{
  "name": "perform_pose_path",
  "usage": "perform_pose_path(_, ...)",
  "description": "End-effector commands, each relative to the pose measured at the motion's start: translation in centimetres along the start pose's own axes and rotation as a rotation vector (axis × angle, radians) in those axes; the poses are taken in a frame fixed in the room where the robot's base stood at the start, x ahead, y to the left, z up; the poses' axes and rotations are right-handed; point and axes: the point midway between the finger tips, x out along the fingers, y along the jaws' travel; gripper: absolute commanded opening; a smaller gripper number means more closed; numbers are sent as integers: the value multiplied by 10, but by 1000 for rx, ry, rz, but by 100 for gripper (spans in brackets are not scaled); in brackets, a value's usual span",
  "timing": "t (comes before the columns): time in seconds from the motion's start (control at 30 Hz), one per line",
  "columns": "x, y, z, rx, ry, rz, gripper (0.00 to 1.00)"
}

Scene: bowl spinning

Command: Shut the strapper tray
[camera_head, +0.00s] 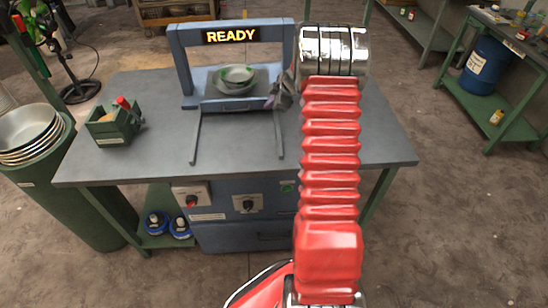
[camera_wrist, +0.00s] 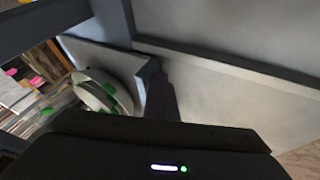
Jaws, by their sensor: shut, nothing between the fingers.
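The strapper (camera_head: 180,55) is a blue arch on the grey table, with a lit READY sign. Its tray (camera_head: 237,104) sits at the arch opening, its blue front edge facing me. Two dark rails run forward from it. I cannot tell whether it is fully in. Stacked white and green bowls (camera_head: 237,76) rest on the tray and show in the wrist view (camera_wrist: 98,92). My gripper (camera_head: 274,101) is at the tray's right end, by the right post. In the wrist view its dark fingers (camera_wrist: 162,95) are together beside the tray edge (camera_wrist: 144,70); contact is unclear.
A green box (camera_head: 113,128) with a red-topped item stands at the table's left. Metal bowls (camera_head: 30,132) are stacked on a green drum at far left. The table (camera_head: 335,155) is clear in front of the rails. Control knobs (camera_head: 191,201) are below.

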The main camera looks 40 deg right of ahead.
Motion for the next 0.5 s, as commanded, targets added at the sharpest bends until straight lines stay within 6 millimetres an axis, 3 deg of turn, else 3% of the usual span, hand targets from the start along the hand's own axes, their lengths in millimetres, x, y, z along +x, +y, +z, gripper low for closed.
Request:
perform_pose_path(0.03,2,5,-8,-4,8,9,0)
perform_pose_path(0.5,-5,1,-1,5,3,15,0)
